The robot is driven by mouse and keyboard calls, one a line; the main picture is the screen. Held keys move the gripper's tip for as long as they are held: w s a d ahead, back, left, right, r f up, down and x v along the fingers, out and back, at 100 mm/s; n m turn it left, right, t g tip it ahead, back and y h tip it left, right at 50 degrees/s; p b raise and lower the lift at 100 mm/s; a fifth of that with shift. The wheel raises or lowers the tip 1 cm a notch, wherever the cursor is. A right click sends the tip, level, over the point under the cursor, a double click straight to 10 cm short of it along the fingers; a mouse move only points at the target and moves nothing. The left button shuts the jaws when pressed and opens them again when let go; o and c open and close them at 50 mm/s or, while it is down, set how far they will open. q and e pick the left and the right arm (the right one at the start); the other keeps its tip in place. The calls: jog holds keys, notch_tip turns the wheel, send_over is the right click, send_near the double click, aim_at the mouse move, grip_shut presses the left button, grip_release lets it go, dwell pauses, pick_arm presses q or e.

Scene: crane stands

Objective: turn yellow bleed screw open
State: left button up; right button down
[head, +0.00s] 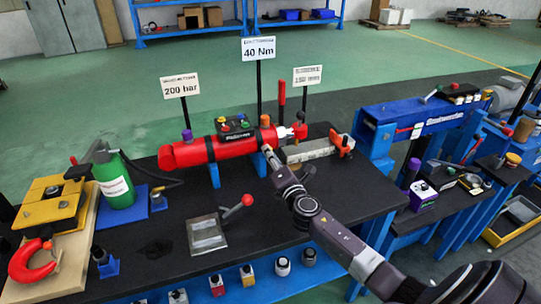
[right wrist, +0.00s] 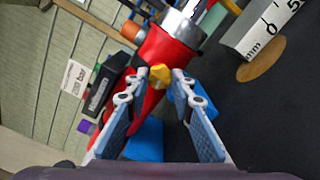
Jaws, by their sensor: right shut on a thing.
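The yellow bleed screw (right wrist: 160,74) sits on the side of a red cylinder (right wrist: 168,48), which lies in blue supports. In the right wrist view the fingertips of my right gripper (right wrist: 160,83) are on either side of the screw and shut on it. In the head view my right arm reaches in from the lower right. My right gripper (head: 268,150) is at the near side of the red cylinder (head: 225,150), close to its right end. The screw cannot be made out there. The screw's turn angle cannot be read. My left gripper is not in view.
A scale bar (right wrist: 258,32) lies beside the cylinder's end. A tool with a red-knobbed lever (head: 235,208) stands on the dark bench (head: 165,245). A green bottle (head: 113,180) and a yellow device (head: 50,205) are at left. Sign posts (head: 259,80) rise behind the cylinder.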

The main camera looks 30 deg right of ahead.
jog(key=shift+a+f+n, duration=0.1)
jog(key=shift+f+n, duration=0.05)
jog(key=shift+n, duration=0.35)
jog(key=c, duration=1.7)
grip_release()
jog(key=shift+o, duration=0.2)
jog(key=v, duration=1.2)
jog(key=shift+s, duration=0.1)
